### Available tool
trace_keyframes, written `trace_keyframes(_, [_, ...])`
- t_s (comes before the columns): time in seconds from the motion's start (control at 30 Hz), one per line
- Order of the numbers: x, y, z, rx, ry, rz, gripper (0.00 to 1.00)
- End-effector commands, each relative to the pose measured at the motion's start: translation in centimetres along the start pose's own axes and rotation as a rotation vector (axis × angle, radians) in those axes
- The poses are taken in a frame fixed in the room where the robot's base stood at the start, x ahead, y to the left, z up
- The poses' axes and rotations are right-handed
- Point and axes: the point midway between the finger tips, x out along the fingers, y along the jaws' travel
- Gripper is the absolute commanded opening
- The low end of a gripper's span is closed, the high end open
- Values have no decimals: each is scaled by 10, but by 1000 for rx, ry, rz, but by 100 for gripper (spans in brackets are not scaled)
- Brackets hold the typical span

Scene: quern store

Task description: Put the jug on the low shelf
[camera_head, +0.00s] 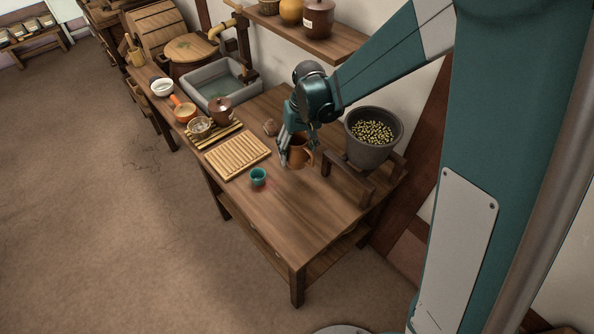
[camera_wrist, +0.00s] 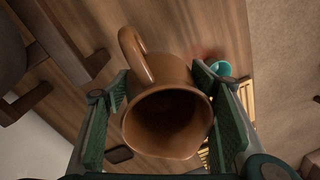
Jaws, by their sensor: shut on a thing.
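The brown jug (camera_wrist: 165,75) is between the two finger pads of my gripper (camera_wrist: 165,125) in the wrist view, its open mouth toward the camera and its handle toward the top left. In the head view my gripper (camera_head: 288,150) is shut on the jug (camera_head: 300,152) over the wooden table, near the grey pot. I cannot tell whether the jug's base touches the table. A low shelf (camera_head: 262,232) shows partly under the table top; most of it is hidden. A higher wall shelf (camera_head: 330,42) holds jars.
A teal cup (camera_head: 258,177) and a slatted wooden board (camera_head: 238,157) are left of the jug. A grey pot of grain (camera_head: 372,136) stands on a wooden stand at right. The table's front part (camera_head: 300,220) is clear.

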Motion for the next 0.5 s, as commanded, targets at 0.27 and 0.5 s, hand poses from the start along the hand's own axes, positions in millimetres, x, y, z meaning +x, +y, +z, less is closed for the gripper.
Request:
trace_keyframes(0.27, [43, 5, 0, 0, 0, 0, 30])
trace_keyframes(0.5, [52, 6, 0, 0, 0, 0, 30])
